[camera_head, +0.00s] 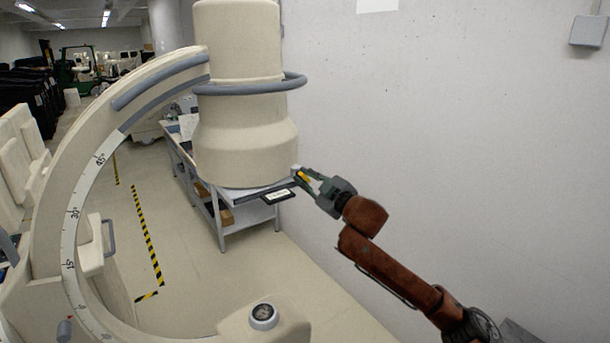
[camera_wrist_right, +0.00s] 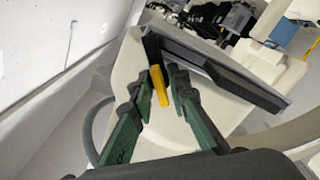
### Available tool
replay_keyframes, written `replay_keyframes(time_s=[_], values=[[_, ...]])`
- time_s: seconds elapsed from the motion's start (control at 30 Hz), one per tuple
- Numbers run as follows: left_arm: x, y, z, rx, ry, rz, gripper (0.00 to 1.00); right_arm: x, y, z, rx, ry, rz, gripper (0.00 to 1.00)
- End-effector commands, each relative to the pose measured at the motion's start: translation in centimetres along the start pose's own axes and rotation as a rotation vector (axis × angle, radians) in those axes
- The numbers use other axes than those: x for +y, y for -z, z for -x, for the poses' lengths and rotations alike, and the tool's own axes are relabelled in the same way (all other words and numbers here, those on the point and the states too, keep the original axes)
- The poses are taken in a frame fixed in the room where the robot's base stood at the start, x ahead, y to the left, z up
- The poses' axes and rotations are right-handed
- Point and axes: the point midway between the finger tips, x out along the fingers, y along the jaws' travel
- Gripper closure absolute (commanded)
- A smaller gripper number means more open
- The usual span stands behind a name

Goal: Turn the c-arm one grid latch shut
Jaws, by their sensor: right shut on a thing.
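The cream c-arm (camera_head: 58,190) curves through the left of the head view, with a large cream cylinder (camera_head: 240,130) at its top. A flat grid plate (camera_head: 232,194) sits under the cylinder; in the right wrist view it is a dark-edged slab (camera_wrist_right: 228,78). The small yellow latch (camera_wrist_right: 158,85) is at the plate's end, and it also shows in the head view (camera_head: 303,177). My right gripper (camera_head: 306,176) is shut on the latch, its green fingers (camera_wrist_right: 157,82) on either side of it. My left gripper is not in view.
A bare wall (camera_head: 440,100) stands close on the right of the arm. A grey ring handle (camera_head: 298,82) circles the cylinder. A metal table (camera_head: 245,213) stands behind it. Floor with black-yellow tape (camera_head: 147,235) is open at the left centre.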

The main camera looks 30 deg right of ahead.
Motion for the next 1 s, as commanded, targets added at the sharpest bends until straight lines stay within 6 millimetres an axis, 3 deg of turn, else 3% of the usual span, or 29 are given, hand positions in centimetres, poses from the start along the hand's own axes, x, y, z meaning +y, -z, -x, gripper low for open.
replay_keyframes(time_s=[0.5, 1.0], values=[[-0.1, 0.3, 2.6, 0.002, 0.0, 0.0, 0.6, 0.0, 0.1, 0.0, -0.001, 0.002, -0.473, 1.0], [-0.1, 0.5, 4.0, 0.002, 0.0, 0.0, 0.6, 0.1, 0.0, 0.0, 0.001, -0.001, -0.712, 1.0]])
